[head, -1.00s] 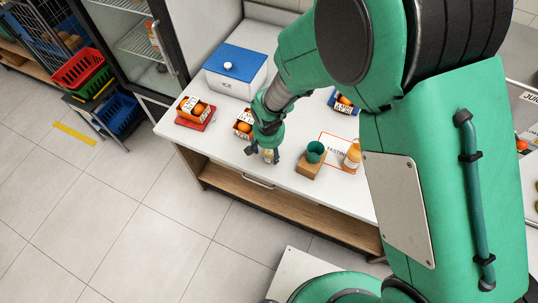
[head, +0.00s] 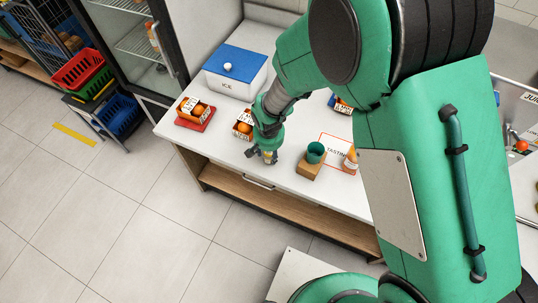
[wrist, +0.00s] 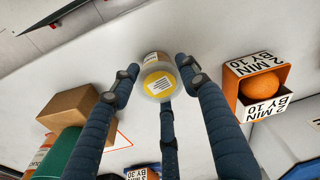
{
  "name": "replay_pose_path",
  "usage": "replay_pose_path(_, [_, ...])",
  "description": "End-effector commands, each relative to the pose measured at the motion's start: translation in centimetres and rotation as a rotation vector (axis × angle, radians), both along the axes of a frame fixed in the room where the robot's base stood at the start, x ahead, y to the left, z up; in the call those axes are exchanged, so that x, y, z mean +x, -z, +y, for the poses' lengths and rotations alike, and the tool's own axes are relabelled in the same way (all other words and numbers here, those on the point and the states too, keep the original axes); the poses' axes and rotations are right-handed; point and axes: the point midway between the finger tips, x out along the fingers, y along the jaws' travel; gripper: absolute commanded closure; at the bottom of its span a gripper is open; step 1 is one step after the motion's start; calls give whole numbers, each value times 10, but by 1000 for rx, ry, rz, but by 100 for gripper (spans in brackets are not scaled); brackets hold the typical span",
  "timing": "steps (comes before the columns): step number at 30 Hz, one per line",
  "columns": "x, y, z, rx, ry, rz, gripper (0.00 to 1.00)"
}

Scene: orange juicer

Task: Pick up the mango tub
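A small pale tub with a yellow label on its lid (wrist: 158,84) is in the middle of the wrist view, above the white counter top. I cannot read the label. My gripper (head: 267,157) is low over the front edge of the counter in the head view. Its three dark fingers stand spread around the tub, with the fingertips close to its sides. A small gap shows at the left fingertip, so the gripper looks open. In the head view the fingers mostly hide the tub.
A wooden block (head: 311,170) with a green cup (head: 316,152) stands to the right, near an orange-and-white bottle (head: 350,158). An orange box (head: 242,129) with fruit is behind my gripper. Another sits on a red tray (head: 196,121) at left, near a blue-lidded ice box (head: 236,70).

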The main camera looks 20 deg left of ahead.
Motion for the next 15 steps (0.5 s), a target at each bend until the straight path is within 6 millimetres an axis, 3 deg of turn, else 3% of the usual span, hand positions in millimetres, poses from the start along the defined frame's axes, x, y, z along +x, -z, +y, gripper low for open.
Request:
replay_pose_path(10, [0,-2,0,0,0,0,82])
replay_pose_path(15, [0,-12,0,1,0,-1,82])
